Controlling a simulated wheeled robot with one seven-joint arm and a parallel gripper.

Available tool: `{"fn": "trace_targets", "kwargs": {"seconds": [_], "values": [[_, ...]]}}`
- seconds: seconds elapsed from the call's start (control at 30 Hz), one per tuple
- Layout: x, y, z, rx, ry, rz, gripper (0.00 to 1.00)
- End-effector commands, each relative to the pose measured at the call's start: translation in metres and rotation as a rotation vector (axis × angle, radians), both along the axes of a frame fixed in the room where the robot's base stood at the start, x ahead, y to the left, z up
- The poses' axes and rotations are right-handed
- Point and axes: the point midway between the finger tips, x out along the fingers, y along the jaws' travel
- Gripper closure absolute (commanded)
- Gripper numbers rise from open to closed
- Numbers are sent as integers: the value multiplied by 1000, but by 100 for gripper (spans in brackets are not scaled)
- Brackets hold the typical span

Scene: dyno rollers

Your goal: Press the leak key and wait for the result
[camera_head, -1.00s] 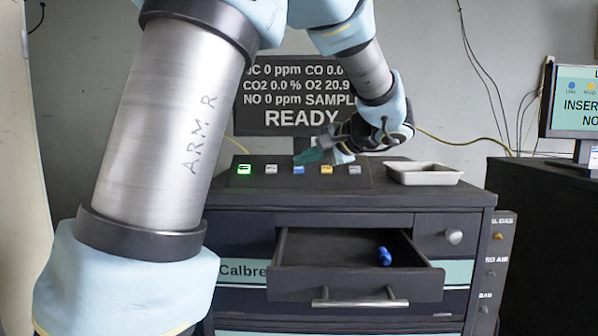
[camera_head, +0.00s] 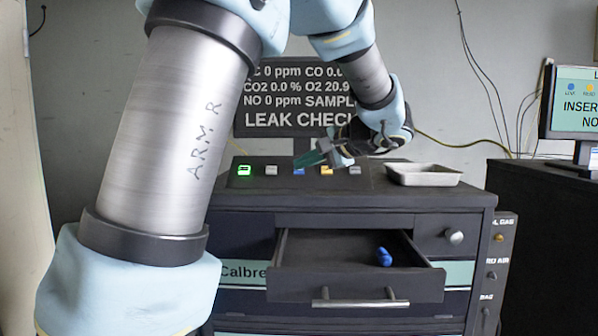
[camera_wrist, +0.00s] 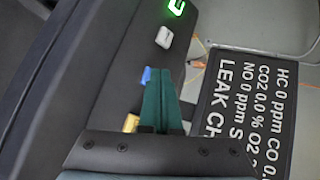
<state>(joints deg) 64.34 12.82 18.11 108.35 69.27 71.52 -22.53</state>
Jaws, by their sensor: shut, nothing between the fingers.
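The key panel (camera_head: 250,183) lies on top of the dark cabinet, with a green-lit key (camera_head: 244,170), a white key (camera_head: 271,170), a blue key (camera_head: 298,171), a yellow key (camera_head: 326,169) and another white key. My gripper (camera_head: 300,161) is shut and empty, its green fingers over the blue key. In the wrist view the fingertips (camera_wrist: 157,72) partly hide the blue key (camera_wrist: 146,75); whether they touch it I cannot tell. The screen (camera_head: 290,100) behind reads "LEAK CHECK", its end hidden by my arm. The screen also shows in the wrist view (camera_wrist: 240,105).
A drawer (camera_head: 360,285) stands open below the panel with a blue object (camera_head: 384,257) inside. A pale tray (camera_head: 424,174) sits right of the panel. Another monitor (camera_head: 575,100) stands at far right. Loose cables hang on the wall.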

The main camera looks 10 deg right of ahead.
Motion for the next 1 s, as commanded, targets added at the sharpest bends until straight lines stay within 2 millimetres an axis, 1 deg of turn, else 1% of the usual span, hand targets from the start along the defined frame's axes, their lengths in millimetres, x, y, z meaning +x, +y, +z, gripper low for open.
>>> {"fn": "trace_targets", "kwargs": {"seconds": [0.43, 0.77, 1.0], "values": [[1, 0, -1, 1, 1, 0, 100], [-8, 1, 10, 0, 0, -1, 100], [-9, 2, 11, 1, 1, 0, 100]]}}
